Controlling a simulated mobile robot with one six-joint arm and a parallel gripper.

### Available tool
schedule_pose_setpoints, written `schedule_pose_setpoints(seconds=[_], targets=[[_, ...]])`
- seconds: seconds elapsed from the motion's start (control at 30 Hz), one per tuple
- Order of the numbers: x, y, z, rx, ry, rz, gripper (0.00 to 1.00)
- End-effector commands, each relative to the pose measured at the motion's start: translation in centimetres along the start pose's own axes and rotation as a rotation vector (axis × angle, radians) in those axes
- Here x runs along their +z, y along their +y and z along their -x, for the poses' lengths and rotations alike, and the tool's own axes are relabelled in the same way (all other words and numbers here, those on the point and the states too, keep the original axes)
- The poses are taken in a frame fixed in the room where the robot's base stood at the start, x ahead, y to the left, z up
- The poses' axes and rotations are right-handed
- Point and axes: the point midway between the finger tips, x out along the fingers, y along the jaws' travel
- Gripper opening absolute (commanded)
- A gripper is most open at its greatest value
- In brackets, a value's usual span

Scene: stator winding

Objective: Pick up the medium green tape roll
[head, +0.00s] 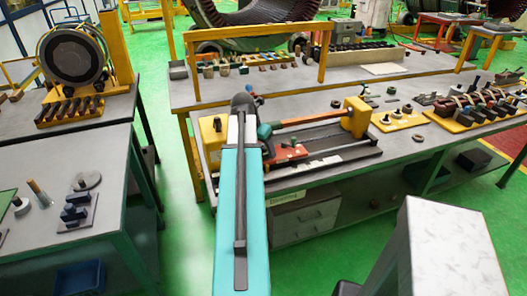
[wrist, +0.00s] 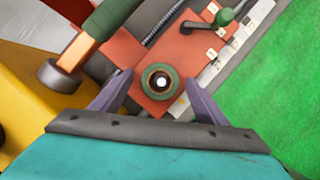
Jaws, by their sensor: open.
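A green ring-shaped roll (wrist: 173,76) with a tan inner ring and a bright white centre shows in the wrist view. It lies over the flat red-orange carriage of a machine (wrist: 150,108). My gripper (wrist: 159,84) is open, with one grey finger on each side of the roll and gaps to both. The fingers do not touch the roll in this view. How far the fingertips are above it, I cannot tell. In the head view my teal arm reaches over the machine, and the fingers and roll are not clearly visible there.
A lever with a green knob (wrist: 225,17) rises from the carriage. An orange bar with a green end (wrist: 108,20) lies at upper left, near a yellow block (wrist: 38,105). In the head view, a yellow end block (head: 356,116) and tool trays (head: 400,121) stand right of my arm.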

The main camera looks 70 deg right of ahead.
Motion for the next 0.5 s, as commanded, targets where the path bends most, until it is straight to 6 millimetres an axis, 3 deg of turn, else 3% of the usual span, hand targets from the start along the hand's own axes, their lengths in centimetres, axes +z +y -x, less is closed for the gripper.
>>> schedule_pose_setpoints(seconds=[0.47,0.5], targets=[[-0.03,0.06,0.04,0.001,0.0,0.001,0.68],[-0.03,0.06,0.04,0.001,0.0,0.001,0.63]])
